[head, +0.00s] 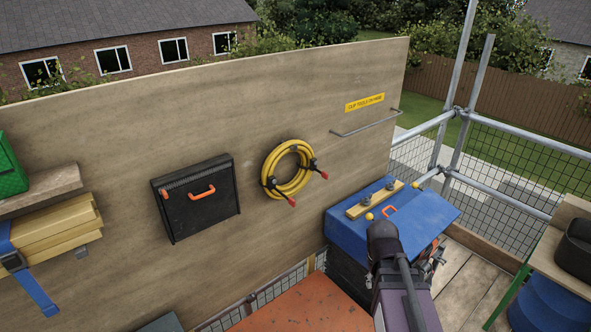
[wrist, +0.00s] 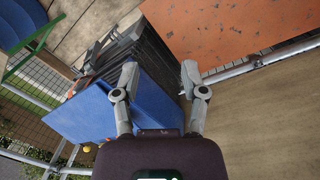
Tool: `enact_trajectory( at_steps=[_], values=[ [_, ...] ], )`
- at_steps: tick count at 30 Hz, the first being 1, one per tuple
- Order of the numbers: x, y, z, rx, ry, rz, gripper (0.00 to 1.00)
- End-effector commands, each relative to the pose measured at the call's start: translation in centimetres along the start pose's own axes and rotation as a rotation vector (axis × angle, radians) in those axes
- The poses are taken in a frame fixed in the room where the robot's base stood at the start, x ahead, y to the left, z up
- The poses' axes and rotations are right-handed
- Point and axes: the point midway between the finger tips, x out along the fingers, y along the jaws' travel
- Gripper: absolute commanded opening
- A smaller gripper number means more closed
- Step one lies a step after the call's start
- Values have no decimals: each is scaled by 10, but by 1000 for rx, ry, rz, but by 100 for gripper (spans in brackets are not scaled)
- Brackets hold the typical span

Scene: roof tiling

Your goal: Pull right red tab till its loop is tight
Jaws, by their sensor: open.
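The right red tab (head: 324,175) hangs from the right strap, just outside the coil. A second red tab (head: 292,203) hangs lower, under the coil. From here I cannot tell how tight the right strap's loop is. My gripper (wrist: 160,74) is open and empty, near the blue-covered stack and well to the right of and below the coil. The coil and tabs do not show in the wrist view.
A blue cover (head: 343,226) lies over a dark stack, with a wooden strip and orange handle on top. A black case (head: 196,197) hangs left of the coil. An orange surface (head: 303,307) lies below. A metal rail (head: 366,123) is fixed upper right.

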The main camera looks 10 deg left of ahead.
Motion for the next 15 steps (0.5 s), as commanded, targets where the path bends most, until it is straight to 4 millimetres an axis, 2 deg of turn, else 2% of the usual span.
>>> enact_trajectory(
  at_steps=[1,8,15],
  values=[
    [-12,-1,-13,-68,3,35,56],
    [-54,-12,-66,-467,-6,249,56],
    [-107,-38,-127,-914,-70,502,56]
  ],
)
